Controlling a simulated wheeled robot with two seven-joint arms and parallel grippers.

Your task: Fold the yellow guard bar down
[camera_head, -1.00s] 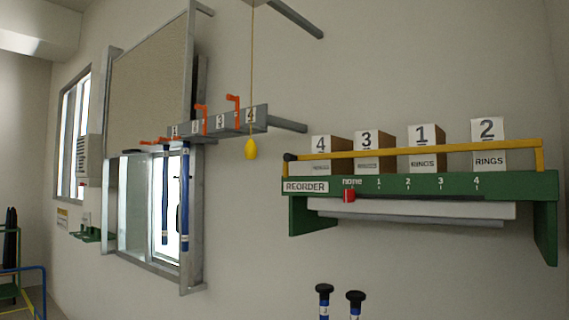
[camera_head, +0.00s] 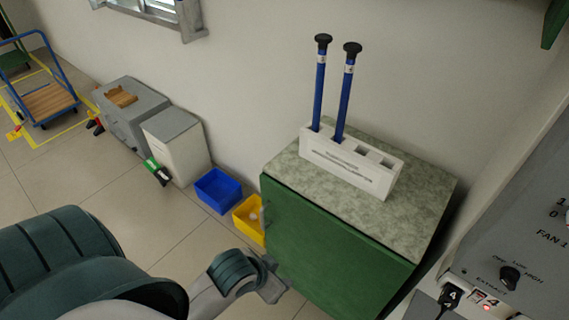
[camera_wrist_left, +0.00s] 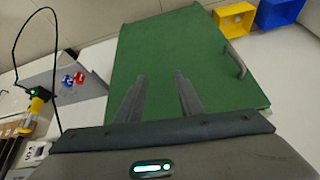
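The yellow guard bar is out of frame in both current views. Only the lower tip of the green shelf's end bracket (camera_head: 555,24) shows, at the top right of the head view. My left gripper (camera_head: 272,288) is low in the head view, in front of the green cabinet (camera_head: 335,245). In the left wrist view its two grey fingers (camera_wrist_left: 160,97) stand apart with nothing between them, facing the green cabinet door. My right gripper is in neither view.
A white rack (camera_head: 350,162) with two blue rods stands on the cabinet's stone top. A blue bin (camera_head: 217,190) and a yellow bin (camera_head: 246,224) sit on the floor to its left. A grey control panel (camera_head: 520,245) is at right. Open floor lies at left.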

